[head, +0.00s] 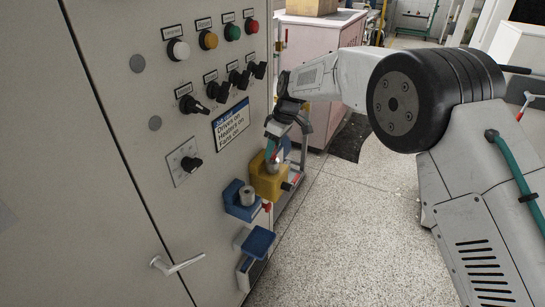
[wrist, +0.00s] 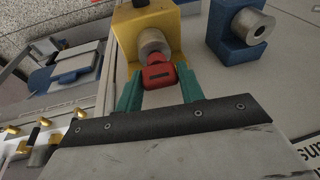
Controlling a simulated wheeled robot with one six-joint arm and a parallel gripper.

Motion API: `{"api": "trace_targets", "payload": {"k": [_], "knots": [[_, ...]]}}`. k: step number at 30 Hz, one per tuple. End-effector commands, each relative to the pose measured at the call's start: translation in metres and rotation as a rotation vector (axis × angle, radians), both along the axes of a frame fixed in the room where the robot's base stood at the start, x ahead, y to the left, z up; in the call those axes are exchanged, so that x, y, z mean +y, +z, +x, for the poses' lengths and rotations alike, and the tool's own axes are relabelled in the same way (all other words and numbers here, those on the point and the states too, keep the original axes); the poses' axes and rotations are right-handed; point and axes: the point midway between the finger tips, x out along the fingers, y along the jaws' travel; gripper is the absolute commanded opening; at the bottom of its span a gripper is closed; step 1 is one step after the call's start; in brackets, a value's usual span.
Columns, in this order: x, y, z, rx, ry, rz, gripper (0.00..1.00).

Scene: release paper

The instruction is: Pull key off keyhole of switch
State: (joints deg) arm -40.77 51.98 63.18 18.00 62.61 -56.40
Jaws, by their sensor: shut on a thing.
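A yellow switch block (head: 266,183) sticks out from the cabinet front. In the wrist view the yellow block (wrist: 135,27) carries a round silver keyhole barrel (wrist: 152,41). A red key (wrist: 158,76) sits right in front of this barrel, its head toward me. The key's stem meets the barrel; how deep it sits inside is hidden. My gripper (head: 272,151) is at the yellow block in the head view. Its two teal fingers are shut on the red key's head, one on each side.
A blue block (head: 239,202) with an empty-looking silver barrel stands beside the yellow one; it also shows in the wrist view (wrist: 230,40). Below are a blue-covered box (head: 258,242) and a door handle (head: 178,264). Knobs and coloured buttons line the cabinet above. The floor at right is open.

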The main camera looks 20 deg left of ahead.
Motion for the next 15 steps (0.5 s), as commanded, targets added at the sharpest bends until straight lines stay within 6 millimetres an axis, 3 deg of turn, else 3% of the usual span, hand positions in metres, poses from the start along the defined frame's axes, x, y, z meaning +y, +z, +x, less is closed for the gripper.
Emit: {"api": "trace_targets", "payload": {"k": [13, 15], "knots": [[0.001, 0.023, 0.000, 0.001, 0.000, 0.000, 0.16], [0.001, 0.027, 0.000, 0.002, 0.000, 0.000, 0.11]]}}
